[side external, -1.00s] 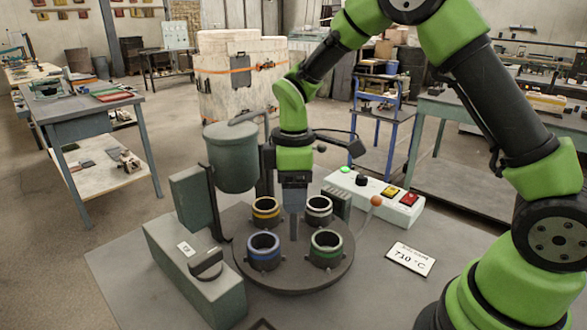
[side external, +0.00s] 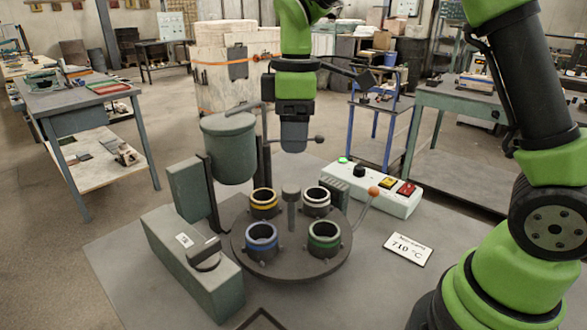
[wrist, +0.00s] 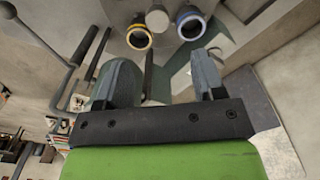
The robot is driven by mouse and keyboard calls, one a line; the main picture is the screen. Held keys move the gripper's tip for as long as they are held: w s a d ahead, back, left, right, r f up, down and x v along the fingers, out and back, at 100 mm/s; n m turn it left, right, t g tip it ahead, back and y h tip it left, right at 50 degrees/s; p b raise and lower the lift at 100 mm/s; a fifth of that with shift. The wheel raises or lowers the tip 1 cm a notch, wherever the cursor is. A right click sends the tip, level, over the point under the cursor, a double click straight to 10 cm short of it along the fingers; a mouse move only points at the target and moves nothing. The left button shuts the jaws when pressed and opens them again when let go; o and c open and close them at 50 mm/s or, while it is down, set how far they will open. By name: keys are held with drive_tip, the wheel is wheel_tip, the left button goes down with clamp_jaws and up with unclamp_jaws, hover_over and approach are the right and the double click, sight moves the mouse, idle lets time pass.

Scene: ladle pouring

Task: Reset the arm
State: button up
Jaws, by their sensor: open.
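My gripper (side external: 293,135) hangs in the air above the round turntable (side external: 341,262), pointing down, open and empty. In the wrist view its two fingers stand apart (wrist: 163,75) with nothing held between them. A grey post with a knob (side external: 291,194) stands at the turntable's centre, below my gripper and apart from it. On the turntable stand upright cups with a yellow band (side external: 264,203), a white band (side external: 316,201), a blue band (side external: 262,243) and a green band (side external: 324,239).
A grey-green pot (side external: 228,150) stands left of my gripper, by a long box (side external: 200,265). A control box (side external: 375,193) with buttons and an orange-knobbed lever (side external: 373,191) stand right. A 710 °C sign (side external: 408,249) lies on the table.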

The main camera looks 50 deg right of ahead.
drive_tip(key=s+r+m+t+y, duration=0.1)
drive_tip(key=s+r+m+t, duration=0.2)
drive_tip(key=s+m, duration=0.3)
drive_tip(key=s+a+r+m+t, duration=0.1)
drive_tip(key=s+r+m+t, duration=0.2)
drive_tip(key=s, duration=0.9)
drive_tip(key=m, duration=0.3)
drive_tip(key=shift+s+a+r+t+y, duration=0.3)
drive_tip(key=shift+t+y, duration=0.1)
